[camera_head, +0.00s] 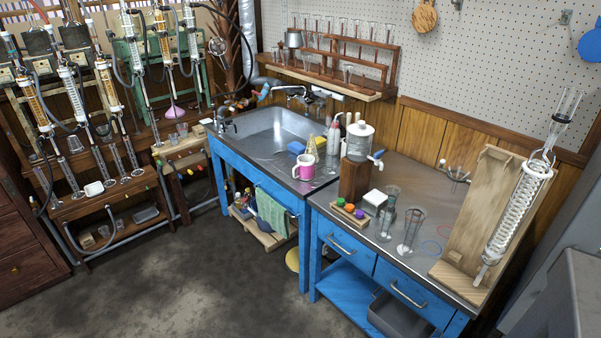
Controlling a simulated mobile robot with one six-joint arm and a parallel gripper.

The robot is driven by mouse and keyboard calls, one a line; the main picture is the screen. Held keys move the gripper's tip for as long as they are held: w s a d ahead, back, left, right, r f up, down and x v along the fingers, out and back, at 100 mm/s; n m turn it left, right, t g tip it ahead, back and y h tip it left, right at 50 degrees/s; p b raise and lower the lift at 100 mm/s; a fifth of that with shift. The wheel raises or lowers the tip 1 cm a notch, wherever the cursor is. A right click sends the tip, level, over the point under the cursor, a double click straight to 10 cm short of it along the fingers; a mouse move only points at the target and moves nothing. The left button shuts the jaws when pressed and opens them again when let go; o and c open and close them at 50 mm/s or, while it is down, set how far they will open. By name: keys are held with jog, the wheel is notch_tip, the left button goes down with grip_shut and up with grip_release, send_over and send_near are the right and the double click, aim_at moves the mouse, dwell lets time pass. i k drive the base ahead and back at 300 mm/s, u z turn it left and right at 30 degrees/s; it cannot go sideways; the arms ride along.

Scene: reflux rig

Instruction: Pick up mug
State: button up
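A pink mug (306,171) with a pale rim stands upright near the front right corner of the steel sink unit (262,141). Its handle appears to point left. A yellowish flask (312,149) stands just behind it, and a blue sponge-like block (296,147) lies behind it to the left. My gripper is not in this view, so its state and its distance from the mug do not show.
A wooden block with a clear dispenser (355,160) stands right of the mug. Glass cylinders (410,230) and a wooden stand with a coiled condenser (520,205) are farther right. Glassware racks (75,120) fill the left. The concrete floor (205,275) in front is clear.

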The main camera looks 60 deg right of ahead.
aim_at(306, 167)
jog(key=z, duration=0.1)
jog(key=i, duration=0.95)
jog(key=u, duration=0.05)
